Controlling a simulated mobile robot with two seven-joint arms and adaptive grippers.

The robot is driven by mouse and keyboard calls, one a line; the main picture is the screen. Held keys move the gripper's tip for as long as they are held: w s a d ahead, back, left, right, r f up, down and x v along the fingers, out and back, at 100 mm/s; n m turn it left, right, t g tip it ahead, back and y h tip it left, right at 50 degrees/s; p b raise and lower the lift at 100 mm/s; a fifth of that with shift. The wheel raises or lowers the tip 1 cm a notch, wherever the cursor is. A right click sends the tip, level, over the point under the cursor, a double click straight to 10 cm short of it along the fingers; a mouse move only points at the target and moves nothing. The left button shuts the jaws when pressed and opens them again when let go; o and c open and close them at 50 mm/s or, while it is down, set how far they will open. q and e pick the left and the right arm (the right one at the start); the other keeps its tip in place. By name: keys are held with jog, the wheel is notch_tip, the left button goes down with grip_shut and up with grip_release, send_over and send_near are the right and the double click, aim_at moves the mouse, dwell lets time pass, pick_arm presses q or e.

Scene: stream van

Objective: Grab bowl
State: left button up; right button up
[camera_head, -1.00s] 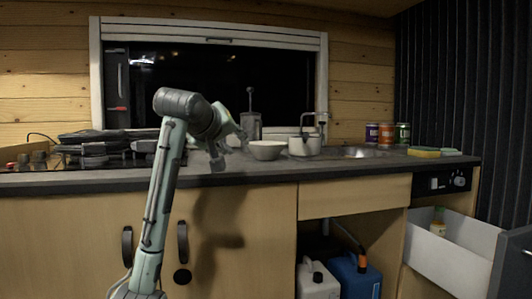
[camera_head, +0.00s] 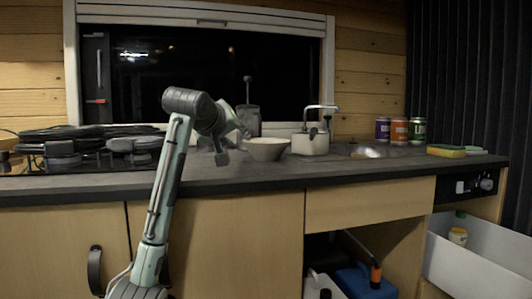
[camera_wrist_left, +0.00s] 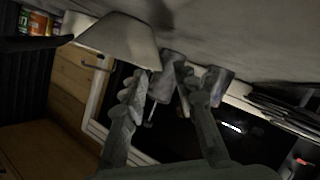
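The pale bowl (camera_head: 266,150) stands upright on the dark countertop, just left of a white kettle-like pot. My left gripper (camera_head: 236,148) is just left of the bowl, low over the counter. In the left wrist view the scene is upside down, and the bowl (camera_wrist_left: 122,40) shows at the upper left, beside the left finger's tip. The two fingers of my left gripper (camera_wrist_left: 160,78) are spread apart, with no bowl between them. I cannot tell whether a finger touches the bowl. My right gripper is out of view.
A grey plunger canister (camera_head: 248,120) stands behind the gripper, and the white pot (camera_head: 310,143) is close right of the bowl. The stove (camera_head: 85,150) is at left. Cans (camera_head: 399,130) and a sponge (camera_head: 446,151) are at right. An open drawer (camera_head: 470,262) sticks out at lower right.

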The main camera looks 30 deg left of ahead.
pick_arm(q)
jog(key=x, duration=0.5)
jog(key=shift+w+d+r, duration=0.1)
jog(key=shift+d+r, duration=0.05)
jog(key=shift+r, duration=0.1)
grip_shut()
